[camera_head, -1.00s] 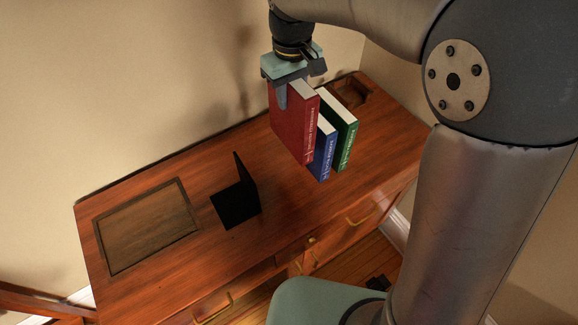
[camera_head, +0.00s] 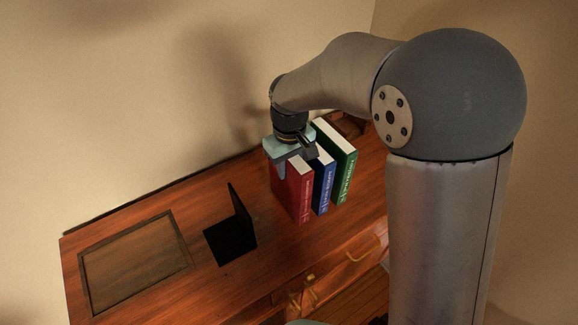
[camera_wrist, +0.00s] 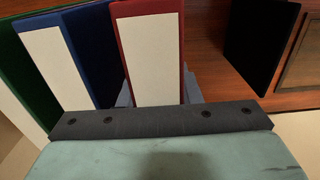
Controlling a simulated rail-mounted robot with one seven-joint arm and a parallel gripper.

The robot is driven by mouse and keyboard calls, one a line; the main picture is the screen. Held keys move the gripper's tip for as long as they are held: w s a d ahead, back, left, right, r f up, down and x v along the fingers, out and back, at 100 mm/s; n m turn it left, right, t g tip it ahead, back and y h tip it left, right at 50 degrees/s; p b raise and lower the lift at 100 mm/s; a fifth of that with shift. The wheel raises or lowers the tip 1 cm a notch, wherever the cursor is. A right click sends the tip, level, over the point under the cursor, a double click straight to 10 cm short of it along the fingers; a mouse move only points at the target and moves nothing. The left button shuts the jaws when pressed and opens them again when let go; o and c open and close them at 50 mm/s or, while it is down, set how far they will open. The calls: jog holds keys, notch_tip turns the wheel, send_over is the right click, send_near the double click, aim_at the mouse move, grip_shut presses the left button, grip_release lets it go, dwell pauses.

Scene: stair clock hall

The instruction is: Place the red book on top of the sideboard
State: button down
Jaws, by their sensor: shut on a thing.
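The red book (camera_head: 292,190) is upright in my gripper (camera_head: 289,162), whose fingers are shut on its upper part. In the wrist view the red book (camera_wrist: 148,55) sits between the fingers, with its page edges toward the camera. The sideboard (camera_head: 190,275) is a reddish wooden piece against the wall. The red book is over the sideboard's top, just left of the blue book (camera_head: 323,182). I cannot tell whether its bottom touches the top.
A green book (camera_head: 345,172) stands upright right of the blue one. A black bookend (camera_head: 231,232) stands to the left, with bare wood between it and the red book. A framed panel (camera_head: 135,262) lies at the left end. A small wooden tray (camera_head: 350,124) is at the back right.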

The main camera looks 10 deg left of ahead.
jog(key=shift+f, duration=0.5)
jog(key=c, duration=1)
grip_release()
jog(key=shift+f, duration=0.1)
jog(key=shift+c, duration=0.2)
notch_tip(320, 180, up, 12)
jog(key=shift+r+b, duration=0.2)
jog(key=shift+b, duration=0.25)
jog(key=s+d+m, duration=0.2)
jog(key=d, duration=0.5)
jog(key=s+d+m, duration=0.2)
jog(key=s+d, duration=0.1)
jog(key=d, duration=0.4)
jog(key=s+d+f+m, duration=0.2)
jog(key=s+d+f, duration=0.1)
jog(key=s+d, duration=0.3)
jog(key=s+d+f+m, duration=0.3)
jog(key=s+d, duration=0.3)
jog(key=s, duration=0.1)
jog(key=shift+s+f+t, duration=0.15)
jog(key=shift+f+t, duration=0.15)
jog(key=shift+f, duration=0.05)
